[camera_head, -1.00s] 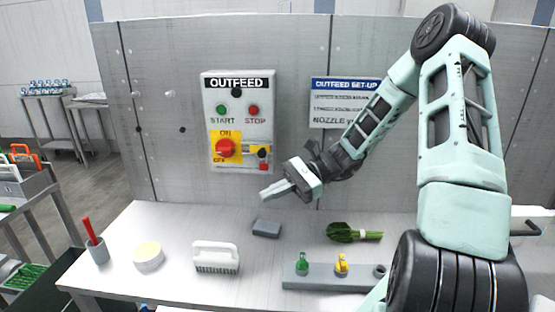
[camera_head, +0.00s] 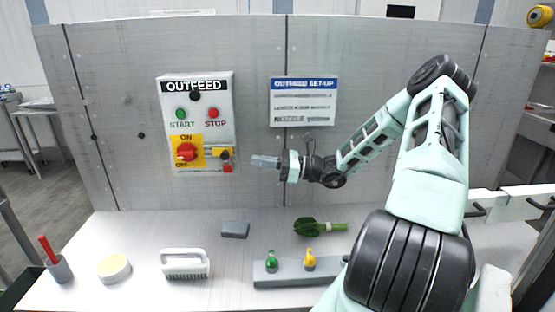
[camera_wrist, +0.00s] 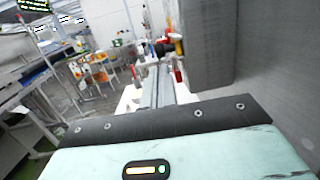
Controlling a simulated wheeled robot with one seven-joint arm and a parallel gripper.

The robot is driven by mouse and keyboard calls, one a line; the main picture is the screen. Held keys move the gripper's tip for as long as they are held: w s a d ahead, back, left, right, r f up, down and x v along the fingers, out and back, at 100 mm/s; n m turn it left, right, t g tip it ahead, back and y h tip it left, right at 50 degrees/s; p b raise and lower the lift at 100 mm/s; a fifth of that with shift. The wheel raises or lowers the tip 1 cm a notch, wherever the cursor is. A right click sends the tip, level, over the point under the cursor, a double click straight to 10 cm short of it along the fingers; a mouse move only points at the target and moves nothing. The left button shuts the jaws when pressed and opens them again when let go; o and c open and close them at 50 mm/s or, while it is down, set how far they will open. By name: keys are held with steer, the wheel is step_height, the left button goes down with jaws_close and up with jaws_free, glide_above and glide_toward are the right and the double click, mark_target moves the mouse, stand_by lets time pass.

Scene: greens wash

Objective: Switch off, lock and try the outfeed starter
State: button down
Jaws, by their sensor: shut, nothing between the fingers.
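The outfeed starter box (camera_head: 216,107) is on the grey wall panel, with a green start button (camera_head: 181,113) and a red stop button (camera_head: 212,113). Its red rotary handle (camera_head: 186,152) sits on a yellow ON/OFF plate (camera_head: 186,138); I cannot tell its exact setting. A small red part (camera_head: 227,168), possibly a padlock, is at the box's lower right below a dark part (camera_head: 225,154). My gripper (camera_head: 254,160) is shut and empty, pointing left, just right of the box and apart from it. Its fingers (camera_wrist: 158,86) also show in the wrist view.
A set-up sign (camera_head: 304,102) hangs above my gripper.

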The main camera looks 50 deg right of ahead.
mark_target(225, 158)
steer(key=p+x, duration=0.1)
steer(key=x, duration=0.5)
steer(key=shift+p, duration=0.35)
steer(key=shift+f+x, duration=0.15)
steer(key=shift+x, duration=0.85)
steer(key=shift+f+x, duration=0.2)
steer(key=shift+x, duration=0.8)
steer(key=shift+a+r, duration=0.1)
steer(key=shift+a, duration=0.1)
